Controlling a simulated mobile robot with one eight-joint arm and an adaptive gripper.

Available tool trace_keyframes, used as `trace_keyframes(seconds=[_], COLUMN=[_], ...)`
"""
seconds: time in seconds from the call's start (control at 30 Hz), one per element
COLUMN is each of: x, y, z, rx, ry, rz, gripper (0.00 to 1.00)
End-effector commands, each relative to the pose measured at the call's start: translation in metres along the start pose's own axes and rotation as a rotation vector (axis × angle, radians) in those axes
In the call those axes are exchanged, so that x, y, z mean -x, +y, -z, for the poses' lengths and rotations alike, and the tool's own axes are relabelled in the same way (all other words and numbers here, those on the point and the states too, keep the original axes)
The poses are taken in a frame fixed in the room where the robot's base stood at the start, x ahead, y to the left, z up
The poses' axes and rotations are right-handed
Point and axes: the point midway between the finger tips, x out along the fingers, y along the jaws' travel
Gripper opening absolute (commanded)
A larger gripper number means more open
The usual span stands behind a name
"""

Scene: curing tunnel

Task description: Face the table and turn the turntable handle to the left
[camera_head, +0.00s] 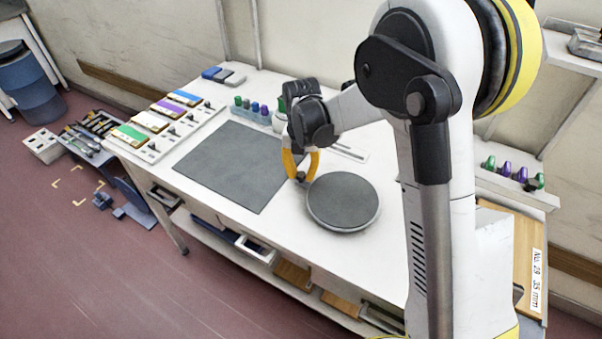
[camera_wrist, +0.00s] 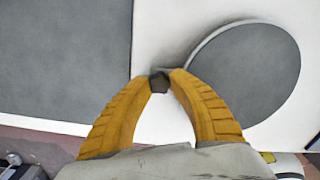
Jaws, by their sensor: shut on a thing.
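The turntable is a round dark grey disc with a pale rim (camera_head: 342,202) on the white table (camera_head: 240,222). It also shows in the wrist view (camera_wrist: 245,75), at the right. Its handle is a small dark knob (camera_wrist: 159,83) at the disc's left edge. My gripper (camera_head: 301,177) has yellow fingers and reaches down to the disc's left edge. In the wrist view, the fingertips (camera_wrist: 160,80) are closed around the knob, one on each side. In the head view the knob is mostly hidden by the fingers.
A dark grey mat (camera_head: 228,165) lies left of the turntable. Colored trays (camera_head: 165,118) and small bottles (camera_head: 258,108) stand along the table's left and back. A lower shelf (camera_head: 260,268) holds bins. A blue barrel (camera_head: 32,88) stands far left. The floor in front is clear.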

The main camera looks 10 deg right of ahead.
Motion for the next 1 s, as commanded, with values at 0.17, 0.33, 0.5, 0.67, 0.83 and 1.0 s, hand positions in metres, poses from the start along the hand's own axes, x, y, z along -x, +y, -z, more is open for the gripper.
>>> trace_keyframes(seconds=[0.17, 0.33, 0.5, 0.67, 0.83, 1.0], x=[-0.001, 0.000, 0.002, 0.024, 0.063, 0.097], y=[0.000, 0.000, 0.000, 0.000, 0.000, 0.000], z=[0.002, 0.001, 0.001, 0.001, 0.002, 0.001], rx=[0.001, 0.000, 0.000, 0.000, 0.000, 0.000], ry=[0.004, 0.003, 0.002, 0.002, 0.002, 0.003], rz=[0.000, 0.000, 0.000, 0.000, 0.000, 0.000], gripper=[0.48, 0.48, 0.48, 0.48, 0.48, 0.48])
